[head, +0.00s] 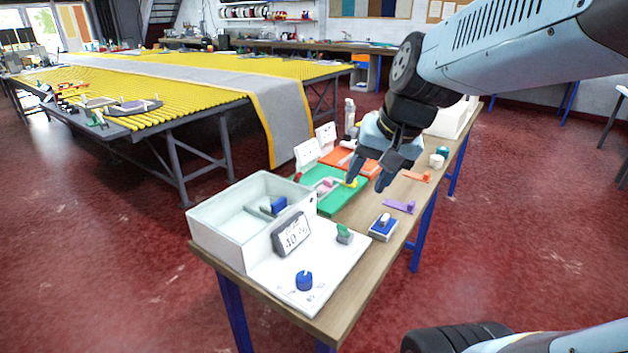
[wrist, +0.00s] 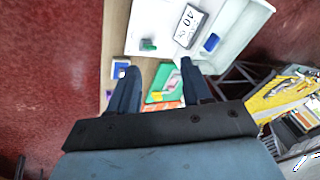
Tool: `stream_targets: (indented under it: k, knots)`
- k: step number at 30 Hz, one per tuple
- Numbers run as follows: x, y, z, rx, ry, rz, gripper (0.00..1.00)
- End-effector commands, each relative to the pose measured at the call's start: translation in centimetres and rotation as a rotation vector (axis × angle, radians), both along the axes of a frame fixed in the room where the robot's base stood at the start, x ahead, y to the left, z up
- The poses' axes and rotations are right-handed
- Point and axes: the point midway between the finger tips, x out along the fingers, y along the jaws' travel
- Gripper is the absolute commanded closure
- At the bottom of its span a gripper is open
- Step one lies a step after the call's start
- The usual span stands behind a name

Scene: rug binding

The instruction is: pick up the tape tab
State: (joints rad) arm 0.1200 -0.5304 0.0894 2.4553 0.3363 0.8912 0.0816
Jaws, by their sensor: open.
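A purple strip with a small raised piece (head: 400,206) and an orange strip with a raised piece (head: 417,176) lie along the bench's right edge. They look like tape tabs, but I cannot tell which is meant. The purple one partly shows at the left in the wrist view (wrist: 108,93). My gripper (head: 369,182) is open and empty, pointing down above the green board (head: 331,203), left of both strips. In the wrist view its fingers (wrist: 160,68) stand apart with the green board between them. My gripper hides part of the bench behind it.
A white tray (head: 217,222) and a white scale with a display (head: 292,234) stand at the bench's near end. A green-topped piece (head: 344,233) and a blue knob (head: 304,281) are there too. A small blue-topped box (head: 383,228) lies near the right edge. A yellow slatted table (head: 180,92) stands left.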

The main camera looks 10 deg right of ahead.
Motion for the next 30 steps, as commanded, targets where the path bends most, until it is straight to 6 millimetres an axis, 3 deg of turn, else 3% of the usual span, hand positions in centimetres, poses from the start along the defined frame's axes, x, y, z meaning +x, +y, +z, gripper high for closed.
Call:
stream_targets:
  k: [9, 16, 23, 30]
  knots:
    - [7.3, 2.1, -3.4, 0.355, 0.178, -0.292, 0.51]
    - [13.0, 2.2, -6.0, 0.615, 0.293, -0.533, 0.51]
    - [18.8, 0.5, -9.0, 0.880, 0.397, -0.799, 0.51]
    - [24.6, -2.9, -12.9, 1.160, 0.493, -1.096, 0.51]
